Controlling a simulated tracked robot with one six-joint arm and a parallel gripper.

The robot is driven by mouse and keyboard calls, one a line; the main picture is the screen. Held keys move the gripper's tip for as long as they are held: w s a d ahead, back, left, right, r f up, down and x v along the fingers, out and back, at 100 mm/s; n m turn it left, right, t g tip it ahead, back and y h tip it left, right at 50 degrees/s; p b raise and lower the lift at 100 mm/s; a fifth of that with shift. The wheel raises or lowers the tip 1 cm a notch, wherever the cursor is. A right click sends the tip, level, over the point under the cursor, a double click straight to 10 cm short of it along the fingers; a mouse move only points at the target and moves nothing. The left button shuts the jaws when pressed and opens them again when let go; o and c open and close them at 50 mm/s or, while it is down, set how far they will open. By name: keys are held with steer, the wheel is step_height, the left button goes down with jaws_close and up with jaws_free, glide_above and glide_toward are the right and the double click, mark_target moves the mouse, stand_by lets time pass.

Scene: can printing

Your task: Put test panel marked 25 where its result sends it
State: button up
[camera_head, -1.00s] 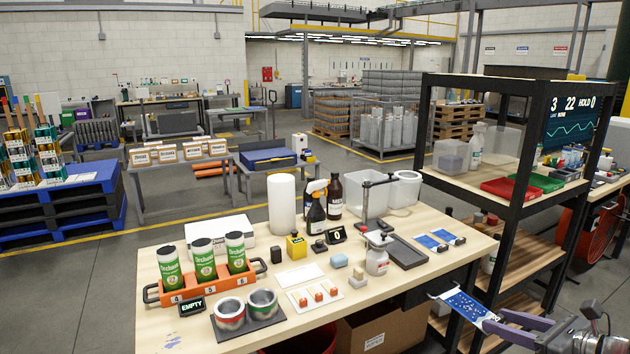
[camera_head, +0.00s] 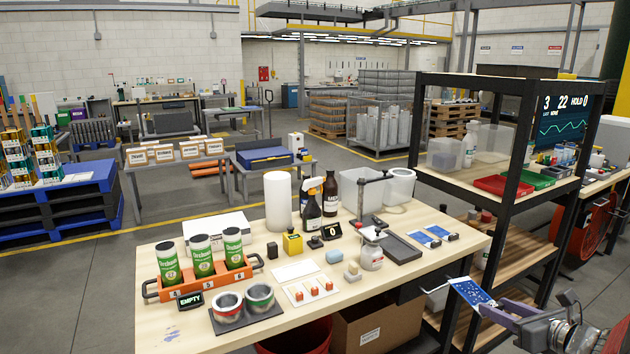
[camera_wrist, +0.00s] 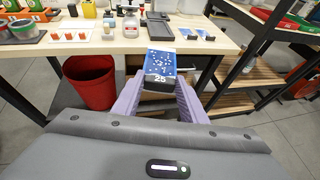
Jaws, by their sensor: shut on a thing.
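My gripper (camera_head: 499,318) is shut on the test panel marked 25 (camera_head: 471,291), a blue panel with white speckles. In the wrist view the panel (camera_wrist: 160,64) sits between the purple fingers (camera_wrist: 160,95), with "25" on its dark near end. It is held off the front right edge of the worktable (camera_head: 390,290), in the air. Two more blue panels (camera_head: 428,242) lie flat on the table's right part. A red tray (camera_head: 503,186) and a green tray (camera_head: 536,180) sit on the black rack's upper shelf.
A black rack (camera_head: 508,215) stands right of the table, close to my arm. A dark flat tray (camera_head: 401,249), a spray bottle (camera_head: 312,212) and an orange can carrier (camera_head: 215,281) occupy the table. A red bin (camera_wrist: 90,85) and a cardboard box (camera_head: 375,328) are below.

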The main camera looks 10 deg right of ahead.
steer(key=w+a+f+y, duration=0.1)
steer(key=w+a+f, duration=0.1)
steer(key=a, duration=0.9)
steer(key=w+a+f+n+y, duration=0.1)
steer(key=w+a+f, duration=0.2)
steer(key=a, duration=0.8)
steer(key=w+a+f+n, duration=0.1)
steer(key=w+a, duration=0.3)
steer(key=a, duration=0.8)
steer(key=shift+w+f+g+y, duration=0.15)
steer(key=shift+f+g+y, duration=0.2)
steer(key=shift+f, duration=0.4)
